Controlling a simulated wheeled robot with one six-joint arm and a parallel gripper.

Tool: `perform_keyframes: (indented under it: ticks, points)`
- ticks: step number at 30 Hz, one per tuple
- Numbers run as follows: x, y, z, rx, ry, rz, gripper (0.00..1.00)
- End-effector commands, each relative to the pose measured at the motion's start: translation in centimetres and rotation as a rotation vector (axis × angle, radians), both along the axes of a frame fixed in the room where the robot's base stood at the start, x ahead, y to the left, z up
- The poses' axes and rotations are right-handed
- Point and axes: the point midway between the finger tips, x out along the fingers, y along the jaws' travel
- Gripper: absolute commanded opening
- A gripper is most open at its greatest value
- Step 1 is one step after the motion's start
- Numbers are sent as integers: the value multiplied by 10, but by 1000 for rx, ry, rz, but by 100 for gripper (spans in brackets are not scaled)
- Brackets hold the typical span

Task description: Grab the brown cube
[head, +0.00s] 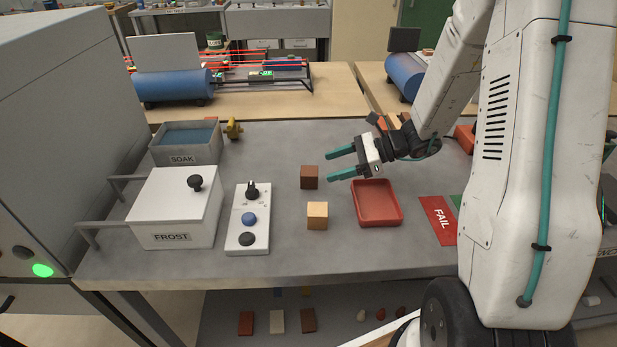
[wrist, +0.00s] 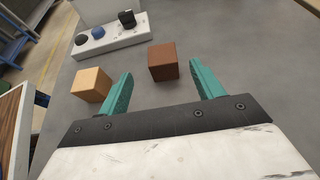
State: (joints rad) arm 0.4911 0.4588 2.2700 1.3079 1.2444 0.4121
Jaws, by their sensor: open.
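The brown cube (head: 309,177) sits on the grey bench, behind a light wooden cube (head: 317,215). My gripper (head: 335,163) is open and empty, to the right of the brown cube, with its teal fingers pointing left. In the wrist view the brown cube (wrist: 162,62) lies ahead of my fingertips (wrist: 160,80), in line with the gap between them. The light cube (wrist: 91,84) is just outside the left finger there. Whether the fingertips are level with the brown cube I cannot tell.
A red tray (head: 377,222) stands right of the light cube. A white control box (head: 240,240) with knobs, the FROST box (head: 172,220) and the SOAK bin (head: 187,155) stand to the left. A red FAIL card (head: 437,217) lies at right.

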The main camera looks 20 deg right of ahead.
Motion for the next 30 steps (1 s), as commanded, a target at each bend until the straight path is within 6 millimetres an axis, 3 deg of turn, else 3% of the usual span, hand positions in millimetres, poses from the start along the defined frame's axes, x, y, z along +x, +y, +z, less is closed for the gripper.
perform_keyframes:
  ticks: [5,19,28,29,30]
  points:
    - [8,4,-10,21,18,-32,66]
    - [27,57,-34,18,17,-29,66]
    - [30,63,-36,17,15,-31,66]
    - [30,63,-36,17,15,-31,64]
    - [30,63,-36,17,15,-31,52]
